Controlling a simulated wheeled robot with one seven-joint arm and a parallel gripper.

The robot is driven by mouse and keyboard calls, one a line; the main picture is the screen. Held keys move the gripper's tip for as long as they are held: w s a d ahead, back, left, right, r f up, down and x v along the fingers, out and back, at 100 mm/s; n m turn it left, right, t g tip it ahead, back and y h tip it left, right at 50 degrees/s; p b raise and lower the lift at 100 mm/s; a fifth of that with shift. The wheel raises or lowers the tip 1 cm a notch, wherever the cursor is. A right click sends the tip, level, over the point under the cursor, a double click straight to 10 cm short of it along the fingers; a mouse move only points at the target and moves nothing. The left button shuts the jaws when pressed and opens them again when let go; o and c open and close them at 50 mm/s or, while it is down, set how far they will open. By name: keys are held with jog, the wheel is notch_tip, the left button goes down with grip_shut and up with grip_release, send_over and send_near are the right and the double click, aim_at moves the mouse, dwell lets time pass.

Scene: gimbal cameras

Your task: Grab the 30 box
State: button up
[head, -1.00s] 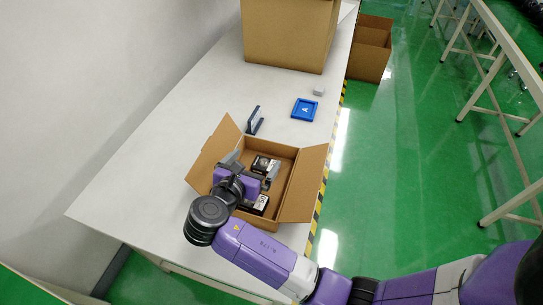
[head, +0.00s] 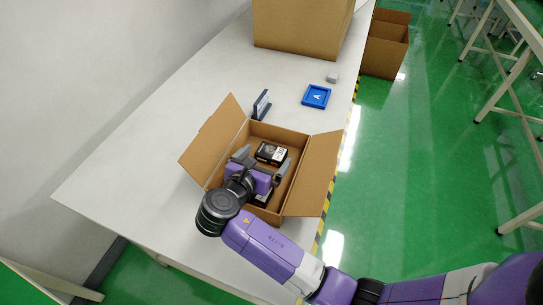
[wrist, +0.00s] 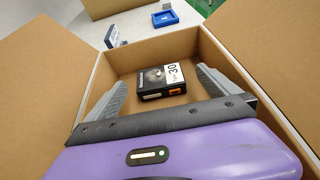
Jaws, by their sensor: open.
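The 30 box (wrist: 164,80) is a small black box with a white label reading 30. It lies in the far part of the open cardboard box (wrist: 118,58), and it also shows in the head view (head: 271,153). My gripper (wrist: 160,88) is open and empty, its two grey fingers apart and pointing toward the 30 box from the near side. In the wrist view the 30 box appears between the fingers, and I see no contact. In the head view my gripper (head: 262,165) is over the open cardboard box. A second black box (head: 262,197) is partly hidden beneath my gripper.
The cardboard flaps (head: 312,174) stand out at the sides. Beyond lie a dark upright stand (head: 261,104), a blue tray marked A (head: 317,96) and a small grey block (head: 332,78). A large carton (head: 300,25) stands at the table's far end. The left tabletop is clear.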

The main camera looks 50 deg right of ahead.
aim_at(274, 147)
jog(key=x, duration=0.6)
jog(key=shift+w+d+f, duration=0.1)
jog(key=shift+w+d, duration=0.05)
jog(key=shift+w, duration=0.1)
jog(key=c, duration=1.5)
jog(key=shift+c, duration=0.2)
